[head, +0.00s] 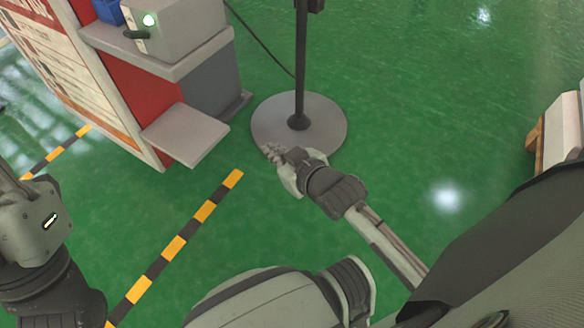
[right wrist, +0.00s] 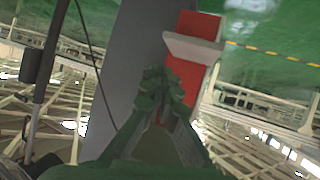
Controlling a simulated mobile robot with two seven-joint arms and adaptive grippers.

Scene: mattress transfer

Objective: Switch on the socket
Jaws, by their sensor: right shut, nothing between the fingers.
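No part is clearly marked as the socket. A dark box (head: 316,5) on the black pole (head: 300,65) is cut by the top edge of the head view. A dark box (right wrist: 38,58) on a pole also shows at the left of the right wrist view. My right gripper (head: 270,151) is shut and empty, in front of the pole's round base in the picture and apart from the dark box. Its closed fingers (right wrist: 160,88) also show in the right wrist view. Only part of my left arm shows at the left edge; its fingers are out of sight.
A grey unit (head: 180,30) with a green light and dark handle stands at upper left, above a grey ledge (head: 185,134). A cable (head: 262,45) runs behind the pole. The pole's round base (head: 325,115) sits on open green floor. A pale object (head: 562,130) is at right.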

